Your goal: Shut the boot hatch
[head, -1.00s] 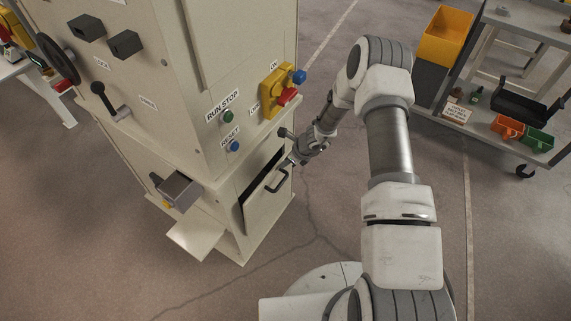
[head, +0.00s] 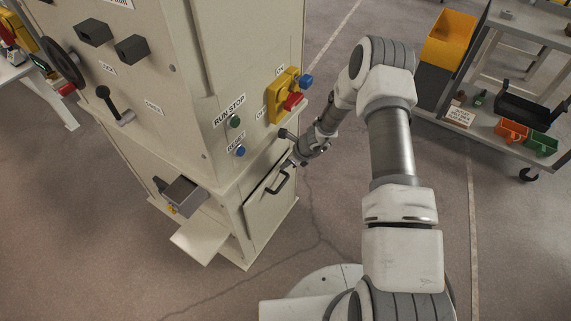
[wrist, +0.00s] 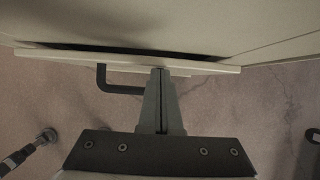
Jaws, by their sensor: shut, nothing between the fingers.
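The boot hatch (head: 262,212) is a cream panel with a dark bar handle (head: 279,183), low on the cabinet's right face. In the head view it lies nearly flush. In the wrist view a narrow dark gap shows between the hatch edge (wrist: 215,67) and the cabinet. My gripper (head: 291,162) is at the upper part of the hatch, beside the handle. In the wrist view its closed fingers (wrist: 160,73) meet the hatch's outer side, with the handle (wrist: 103,80) just left of them. Nothing is held; exact contact is hard to tell.
The cabinet (head: 200,130) carries a yellow switch (head: 283,95), a green button (head: 235,121) and a blue button (head: 240,151) above the hatch. A grey box (head: 184,195) and pale ledge (head: 204,239) jut from its left face. A cart (head: 480,125) stands right, with open floor between.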

